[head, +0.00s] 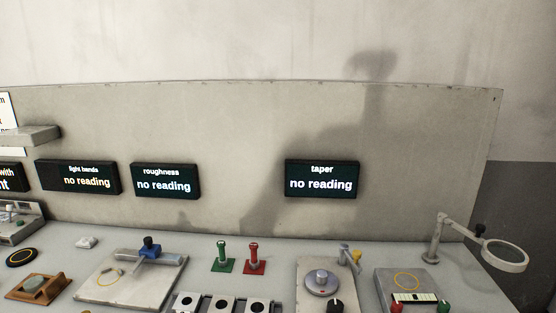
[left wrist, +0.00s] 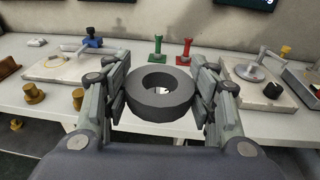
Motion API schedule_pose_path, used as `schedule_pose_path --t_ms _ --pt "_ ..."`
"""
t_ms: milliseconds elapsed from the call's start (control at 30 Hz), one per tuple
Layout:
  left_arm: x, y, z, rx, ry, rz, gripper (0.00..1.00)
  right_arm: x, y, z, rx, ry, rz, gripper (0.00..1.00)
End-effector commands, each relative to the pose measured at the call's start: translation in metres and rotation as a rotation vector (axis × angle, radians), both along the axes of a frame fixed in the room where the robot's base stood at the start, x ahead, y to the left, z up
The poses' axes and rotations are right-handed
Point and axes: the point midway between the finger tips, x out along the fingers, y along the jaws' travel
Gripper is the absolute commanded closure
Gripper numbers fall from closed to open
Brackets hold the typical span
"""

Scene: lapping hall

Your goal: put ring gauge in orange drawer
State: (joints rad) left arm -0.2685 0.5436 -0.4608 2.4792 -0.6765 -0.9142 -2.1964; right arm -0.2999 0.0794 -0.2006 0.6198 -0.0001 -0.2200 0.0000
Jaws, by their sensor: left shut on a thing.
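A dark grey ring (left wrist: 160,112), which looks like the ring gauge, is held between the two fingers of my left gripper (left wrist: 162,95) in the left wrist view. The gripper is shut on its outer sides, and the ring's hole faces the camera at a slant. The ring appears in front of the bench edge, with the bench behind it. Neither gripper shows in the head view. No orange drawer can be made out in either view.
The bench (head: 210,270) carries a pale plate with a blue-topped fixture (head: 150,248), green (head: 222,258) and red (head: 254,260) stands, a round-stage instrument (head: 322,283) and a magnifier (head: 505,255). Brass knobs (left wrist: 34,93) sit near the bench's front. Dark displays (head: 321,178) hang on the back panel.

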Motion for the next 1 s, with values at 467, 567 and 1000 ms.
schedule_pose_path --t_ms 467,567,1000 --pt "0.000 0.006 -0.004 0.004 0.000 0.007 0.77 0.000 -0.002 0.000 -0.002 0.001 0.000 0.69" --pt "0.001 0.022 -0.014 0.011 0.001 0.026 0.77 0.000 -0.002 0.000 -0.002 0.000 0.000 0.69" --pt "-0.002 0.126 -0.074 0.015 0.006 -0.015 0.77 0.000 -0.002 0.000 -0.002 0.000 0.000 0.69"
